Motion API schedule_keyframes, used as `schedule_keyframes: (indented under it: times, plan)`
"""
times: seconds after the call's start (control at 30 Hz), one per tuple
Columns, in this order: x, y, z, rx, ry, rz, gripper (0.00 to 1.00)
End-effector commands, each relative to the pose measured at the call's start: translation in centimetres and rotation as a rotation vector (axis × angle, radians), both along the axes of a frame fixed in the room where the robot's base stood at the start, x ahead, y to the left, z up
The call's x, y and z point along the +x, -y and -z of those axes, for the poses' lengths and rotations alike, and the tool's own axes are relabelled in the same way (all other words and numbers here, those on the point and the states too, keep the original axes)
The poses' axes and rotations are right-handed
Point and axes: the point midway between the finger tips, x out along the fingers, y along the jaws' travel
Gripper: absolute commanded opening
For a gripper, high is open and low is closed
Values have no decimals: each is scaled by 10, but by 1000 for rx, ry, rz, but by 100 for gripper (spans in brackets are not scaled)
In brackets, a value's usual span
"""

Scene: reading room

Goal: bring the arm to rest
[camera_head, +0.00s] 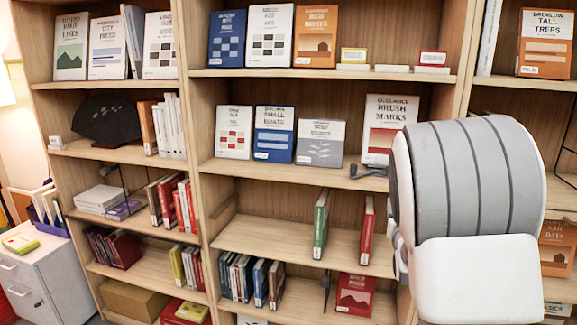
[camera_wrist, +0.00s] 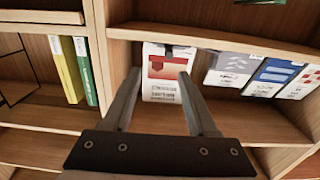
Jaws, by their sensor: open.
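My gripper (camera_wrist: 158,77) is open in the wrist view, its two grey fingers spread apart. Nothing is clasped between them. A white and red book (camera_wrist: 163,85) shows between and beyond the fingertips, upside down in that view. I cannot tell how far the tips are from it. In the head view my white and grey arm (camera_head: 470,185) is raised at the right, in front of the bookcase. The gripper itself is hidden there behind the arm. The "Brush Marks" book (camera_head: 390,128) stands on the middle shelf just left of the arm.
The bookcase (camera_head: 325,75) fills the view, with upright books on several shelves. A small dark object (camera_head: 368,171) lies at the shelf edge by the arm. A green book (camera_head: 321,225) and a red book (camera_head: 367,230) stand below. A white cabinet (camera_head: 40,275) is at the left.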

Motion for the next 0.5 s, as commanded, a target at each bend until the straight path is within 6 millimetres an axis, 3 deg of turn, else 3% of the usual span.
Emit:
schedule_keyframes:
  times: [0.03,0.27,0.5]
  plan:
    - [-9,-4,-16,41,-36,1,59]
    - [-56,-36,-40,186,-264,-38,59]
    - [-131,-83,-65,259,-506,-128,59]
